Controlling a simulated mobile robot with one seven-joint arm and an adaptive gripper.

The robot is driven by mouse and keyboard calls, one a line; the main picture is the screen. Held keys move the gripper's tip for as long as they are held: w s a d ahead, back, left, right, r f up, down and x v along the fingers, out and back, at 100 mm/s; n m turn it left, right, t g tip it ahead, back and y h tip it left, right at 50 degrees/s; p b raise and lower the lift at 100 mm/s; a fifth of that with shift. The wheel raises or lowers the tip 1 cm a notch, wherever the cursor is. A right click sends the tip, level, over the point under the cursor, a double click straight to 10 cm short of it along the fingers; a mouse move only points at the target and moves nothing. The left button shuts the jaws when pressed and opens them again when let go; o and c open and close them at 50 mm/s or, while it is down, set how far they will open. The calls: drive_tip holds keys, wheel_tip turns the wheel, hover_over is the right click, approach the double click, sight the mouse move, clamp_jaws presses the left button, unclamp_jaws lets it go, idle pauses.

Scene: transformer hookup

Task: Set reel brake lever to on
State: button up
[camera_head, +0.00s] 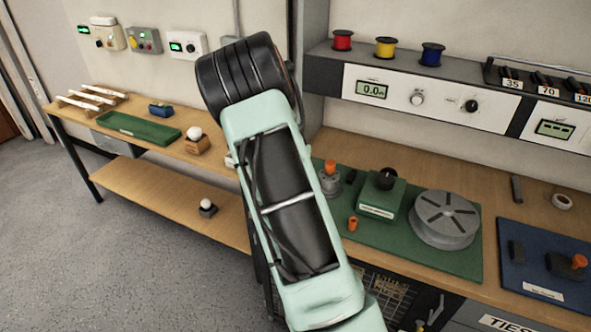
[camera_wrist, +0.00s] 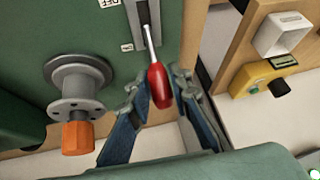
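The reel brake lever shows in the wrist view as a thin metal rod with a red knob (camera_wrist: 159,87), coming out of a slot in a dark green panel (camera_wrist: 40,30). Small white labels sit beside the slot; one seems to read OFF, upside down, and the other is too small to read surely. My gripper (camera_wrist: 158,82) is open, with its two blue-grey fingers on either side of the red knob. I cannot tell whether either finger touches it. In the head view my arm crosses the middle, and the lever and gripper do not show.
Left of the lever, a grey flanged post with an orange cap (camera_wrist: 78,138) stands close to my finger. A yellow box (camera_wrist: 262,80) is at the right. The head view shows a workbench (camera_head: 400,158) with a green mat (camera_head: 462,263), a grey disc (camera_head: 445,218) and a blue mat (camera_head: 520,270).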

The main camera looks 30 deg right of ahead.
drive_tip(key=shift+o, duration=1.4)
drive_tip(key=v, duration=1.2)
